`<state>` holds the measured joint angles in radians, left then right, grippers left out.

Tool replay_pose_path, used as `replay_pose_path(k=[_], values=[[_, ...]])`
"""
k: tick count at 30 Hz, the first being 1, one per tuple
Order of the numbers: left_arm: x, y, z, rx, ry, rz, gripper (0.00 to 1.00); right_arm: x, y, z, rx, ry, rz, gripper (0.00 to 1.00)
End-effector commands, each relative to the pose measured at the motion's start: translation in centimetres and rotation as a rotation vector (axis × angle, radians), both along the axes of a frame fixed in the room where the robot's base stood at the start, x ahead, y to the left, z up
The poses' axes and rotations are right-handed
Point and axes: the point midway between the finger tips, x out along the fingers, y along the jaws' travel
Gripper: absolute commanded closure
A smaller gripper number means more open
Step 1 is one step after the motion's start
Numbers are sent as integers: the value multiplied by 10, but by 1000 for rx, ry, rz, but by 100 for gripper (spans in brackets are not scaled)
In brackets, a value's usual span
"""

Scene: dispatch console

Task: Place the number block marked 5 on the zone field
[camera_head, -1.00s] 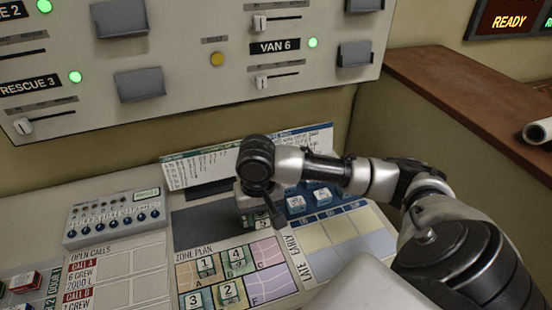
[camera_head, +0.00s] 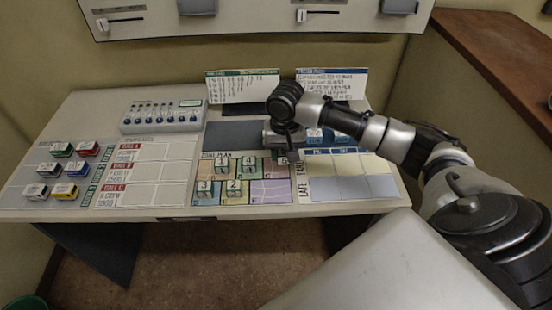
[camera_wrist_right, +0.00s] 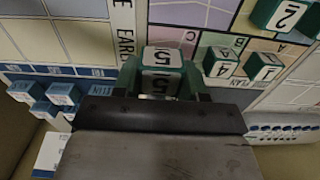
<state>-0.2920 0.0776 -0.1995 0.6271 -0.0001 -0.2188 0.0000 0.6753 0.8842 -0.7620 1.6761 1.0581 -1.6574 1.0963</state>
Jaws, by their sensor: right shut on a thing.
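The number block marked 5 (camera_wrist_right: 161,58) is white on top with green sides. My right gripper (camera_wrist_right: 162,72) is shut on it; in the head view the gripper (camera_head: 284,152) is by the upper right of the zone plan (camera_head: 270,195), near the field lettered C (camera_wrist_right: 190,36). I cannot tell whether the block touches the board. Blocks 1 (camera_head: 222,167), 4 (camera_head: 249,163), 3 (camera_head: 204,188) and 2 (camera_head: 234,188) stand on other fields. The purple lower right field is bare. My left gripper is not in view.
Blue blocks (camera_wrist_right: 57,98) stand beside the yellow and blue early/late grid (camera_head: 345,186). A knob panel (camera_head: 162,117) and propped cards (camera_head: 243,86) stand at the back. Coloured blocks (camera_head: 62,170) lie at the left. A dark grey strip (camera_head: 232,137) is behind the plan.

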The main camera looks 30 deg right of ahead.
Motion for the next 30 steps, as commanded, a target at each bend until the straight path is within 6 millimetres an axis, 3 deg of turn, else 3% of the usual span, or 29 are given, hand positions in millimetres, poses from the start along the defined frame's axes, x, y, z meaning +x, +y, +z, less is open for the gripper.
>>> replay_pose_path(k=[3,9,18,30], values=[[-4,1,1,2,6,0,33,21,2,-12,0,0,-1,81],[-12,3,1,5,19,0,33,36,2,-22,-1,1,1,81],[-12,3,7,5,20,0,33,36,2,-58,-2,1,2,81],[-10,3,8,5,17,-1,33,35,2,-65,-1,1,1,81]])
